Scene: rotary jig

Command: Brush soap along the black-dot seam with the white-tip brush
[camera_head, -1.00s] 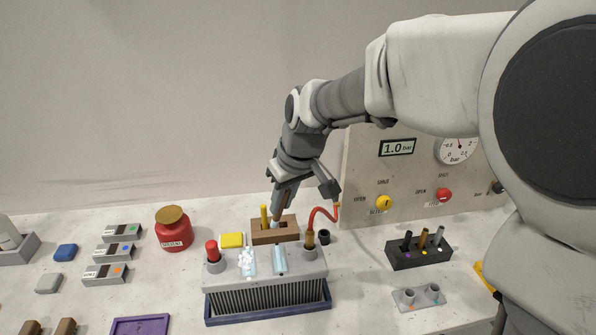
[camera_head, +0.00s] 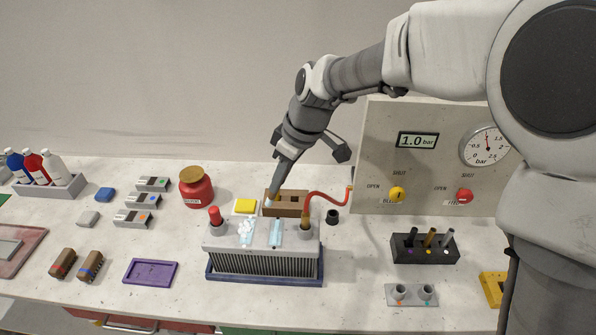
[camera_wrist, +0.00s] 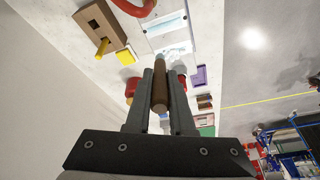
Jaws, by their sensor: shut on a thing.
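My gripper (camera_head: 280,178) is shut on a brown-handled brush (camera_wrist: 160,92), with its pale tip (camera_head: 268,203) down. In the head view the tip appears at the left end of the brown brush block (camera_head: 291,202), in front of it or above it; I cannot tell which. The ribbed unit (camera_head: 264,262) has a grey top with two pale blue strips. White foam (camera_head: 246,231) lies on the left strip; the right strip (camera_head: 276,233) shows a small whitish patch. Black dots marking a seam are too small to tell.
A red cap (camera_head: 214,215) and a red hose (camera_head: 328,195) rise from the unit's ends. A yellow pad (camera_head: 245,206) and a red jar (camera_head: 196,187) stand behind left. The gauge panel (camera_head: 437,165) is at right.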

